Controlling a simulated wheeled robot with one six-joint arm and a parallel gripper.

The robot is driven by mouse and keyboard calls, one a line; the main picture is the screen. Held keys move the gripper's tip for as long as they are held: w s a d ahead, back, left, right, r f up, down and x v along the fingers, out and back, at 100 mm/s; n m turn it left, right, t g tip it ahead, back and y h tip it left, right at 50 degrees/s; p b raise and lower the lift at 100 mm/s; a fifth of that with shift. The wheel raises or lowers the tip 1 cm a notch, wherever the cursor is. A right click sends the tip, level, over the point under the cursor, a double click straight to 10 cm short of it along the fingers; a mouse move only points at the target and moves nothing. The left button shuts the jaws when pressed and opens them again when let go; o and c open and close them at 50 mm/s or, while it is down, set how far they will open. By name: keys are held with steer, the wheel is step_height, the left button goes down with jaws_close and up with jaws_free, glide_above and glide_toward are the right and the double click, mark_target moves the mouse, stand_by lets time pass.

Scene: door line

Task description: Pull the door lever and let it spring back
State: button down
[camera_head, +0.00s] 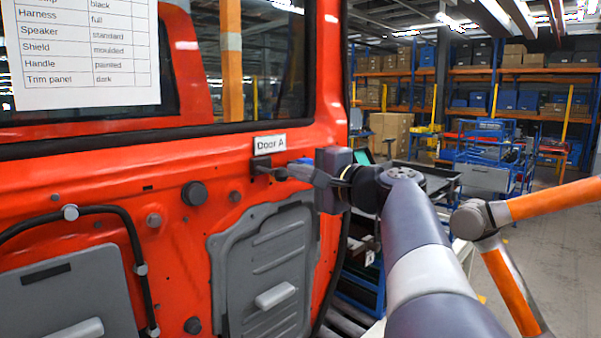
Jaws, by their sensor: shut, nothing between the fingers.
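The red door panel (180,150) fills the left half of the view, with a white "Door A" label (270,143) near its right edge. Just below the label is the small dark door lever mount (259,163). A dark lever part seems to stick out from it to the right, but it is too small to tell apart from my fingertips. My gripper (284,173) reaches in from the right, with its tips at or very close to the lever. It is shut with nothing held. Whether it touches the lever cannot be told.
A grey trim panel (265,265) with a handle sits below the lever. A black cable (125,240) and knobs are on the door at left. A paper sheet (85,50) hangs at upper left. An orange arm (555,198) stands at right, before shelves and carts.

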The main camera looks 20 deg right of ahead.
mark_target(285, 177)
steer(key=shift+a, duration=0.1)
steer(key=shift+s+a+b, duration=0.25)
steer(key=shift+a, duration=0.85)
steer(key=shift+s+a+b, duration=0.2)
steer(key=shift+a+b, duration=0.05)
steer(key=shift+a, duration=0.85)
steer(key=shift+d, duration=0.15)
steer(key=s+d+b, duration=0.2)
steer(key=s+d, duration=0.5)
steer(key=shift+s+d, duration=0.4)
stand_by(0.4)
steer(key=b+v, duration=0.3)
steer(key=v, duration=0.7)
steer(key=shift+s, duration=0.35)
steer(key=shift+d, duration=0.15)
